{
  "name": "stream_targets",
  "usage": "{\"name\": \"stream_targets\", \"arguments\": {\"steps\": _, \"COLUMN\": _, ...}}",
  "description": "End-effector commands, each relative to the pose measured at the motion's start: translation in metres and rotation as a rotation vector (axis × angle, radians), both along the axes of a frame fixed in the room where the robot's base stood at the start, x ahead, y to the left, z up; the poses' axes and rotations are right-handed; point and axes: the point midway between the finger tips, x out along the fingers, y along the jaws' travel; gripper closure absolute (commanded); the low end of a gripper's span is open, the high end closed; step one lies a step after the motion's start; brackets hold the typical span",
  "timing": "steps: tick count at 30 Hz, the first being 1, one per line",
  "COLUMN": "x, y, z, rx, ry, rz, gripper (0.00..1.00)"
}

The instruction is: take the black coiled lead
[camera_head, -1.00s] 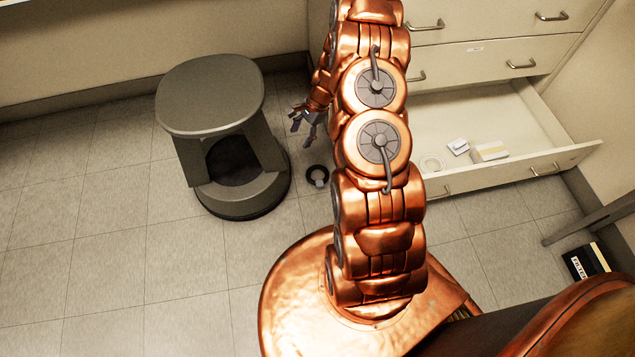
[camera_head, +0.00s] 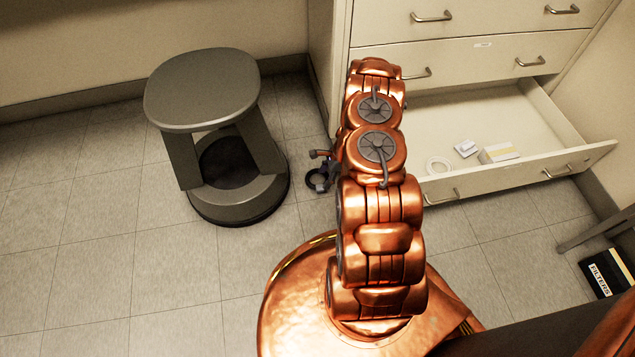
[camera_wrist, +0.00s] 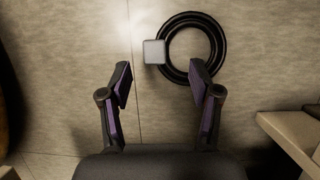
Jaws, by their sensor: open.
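The black coiled lead (camera_wrist: 221,46) lies flat on the tiled floor, with a grey square block (camera_wrist: 154,52) at the left of the coil. In the head view the lead (camera_head: 313,184) shows between the stool and my arm, partly hidden by my gripper. My gripper (camera_wrist: 162,80) is open and empty in the wrist view. Its right fingertip overlaps the near edge of the coil in the picture, and its left fingertip is over bare floor. Whether it touches the lead I cannot tell. In the head view my gripper (camera_head: 322,170) is mostly hidden behind my arm.
A grey step stool (camera_head: 205,90) stands left of the lead. An open drawer (camera_head: 520,168) on the right holds a white ring (camera_head: 439,165) and small boxes. A black box marked FILTERS (camera_head: 606,275) is on the floor at far right. Floor at left is clear.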

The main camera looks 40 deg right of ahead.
Motion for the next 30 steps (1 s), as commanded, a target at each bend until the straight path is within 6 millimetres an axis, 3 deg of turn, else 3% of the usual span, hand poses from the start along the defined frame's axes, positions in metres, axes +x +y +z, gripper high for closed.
{"name": "stream_targets", "arguments": {"steps": 9, "x": -0.001, "y": 0.017, "z": -0.038, "rx": 0.000, "ry": 0.000, "rz": 0.002, "gripper": 0.37}}
{"name": "stream_targets", "arguments": {"steps": 20, "x": 0.001, "y": 0.020, "z": -0.044, "rx": 0.000, "ry": -0.001, "rz": 0.001, "gripper": 0.37}}
{"name": "stream_targets", "arguments": {"steps": 30, "x": 0.000, "y": 0.020, "z": -0.044, "rx": 0.000, "ry": -0.001, "rz": 0.001, "gripper": 0.70}}
